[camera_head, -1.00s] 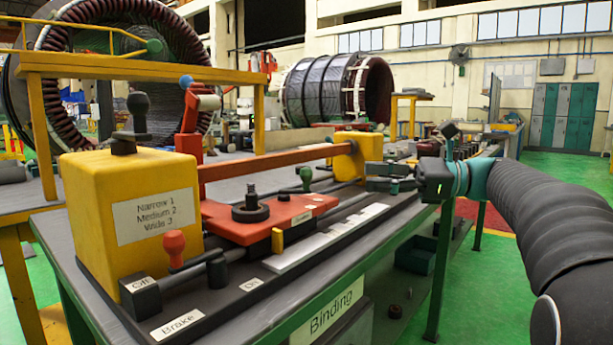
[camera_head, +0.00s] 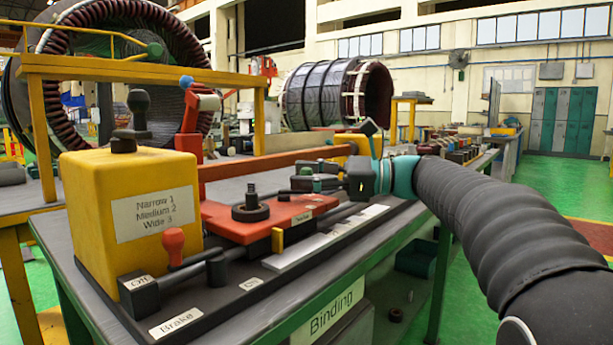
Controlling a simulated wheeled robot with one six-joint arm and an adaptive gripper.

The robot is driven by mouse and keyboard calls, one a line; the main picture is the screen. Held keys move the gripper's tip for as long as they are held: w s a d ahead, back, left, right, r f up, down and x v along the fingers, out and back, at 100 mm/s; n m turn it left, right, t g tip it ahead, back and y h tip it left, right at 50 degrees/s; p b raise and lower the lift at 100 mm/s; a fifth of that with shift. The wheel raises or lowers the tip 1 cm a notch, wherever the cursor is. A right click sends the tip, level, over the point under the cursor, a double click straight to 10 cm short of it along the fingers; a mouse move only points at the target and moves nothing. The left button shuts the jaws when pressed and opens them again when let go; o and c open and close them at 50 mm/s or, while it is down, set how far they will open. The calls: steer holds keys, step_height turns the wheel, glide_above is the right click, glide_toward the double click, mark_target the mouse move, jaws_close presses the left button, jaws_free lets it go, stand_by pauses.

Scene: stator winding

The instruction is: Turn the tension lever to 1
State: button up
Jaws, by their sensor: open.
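No label I can read says tension, so I cannot tell for certain which lever is the tension lever. A red-knobbed lever (camera_head: 174,246) stands at the front by the Off, On and Brake labels. A blue-tipped red lever (camera_head: 187,84) rises behind the yellow box.
The yellow box (camera_head: 95,205) at left bears a dark-knobbed lever (camera_head: 139,108) and a Narrow, Medium, Wide label. An orange bar (camera_head: 260,163) runs behind the plate. A dark spool post (camera_head: 251,204) stands on the plate. A white strip (camera_head: 300,252) lies in front.

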jaws_close()
steer(key=shift+s+t, duration=0.1)
steer(key=shift+t, duration=0.2)
steer(key=m+t, duration=0.1)
steer(key=t, duration=0.1)
steer(key=s+m+t+h+b, duration=0.1)
steer(key=m+t, duration=0.1)
steer(key=shift+s+a+t, duration=0.15)
steer(key=shift+s+t, duration=0.05)
steer(key=shift+t, duration=0.2)
steer(key=shift+s+a+m+t+h+b, duration=0.1)
steer(key=shift+s+m+t+h+b, duration=0.1)
steer(key=shift+m+t+h, duration=0.6)
steer(key=shift+s+a+m+t+h+b, duration=0.1)
steer(key=shift+s+m+t+h+b, duration=0.1)
steer(key=shift+m+t+h, duration=0.55)
steer(key=shift+s+a+m+t+h+b, duration=0.1)
steer(key=shift+s+m+t+h+b, duration=0.1)
steer(key=shift+m+t+h, duration=0.6)
steer(key=shift+t, duration=0.55)
jaws_free()
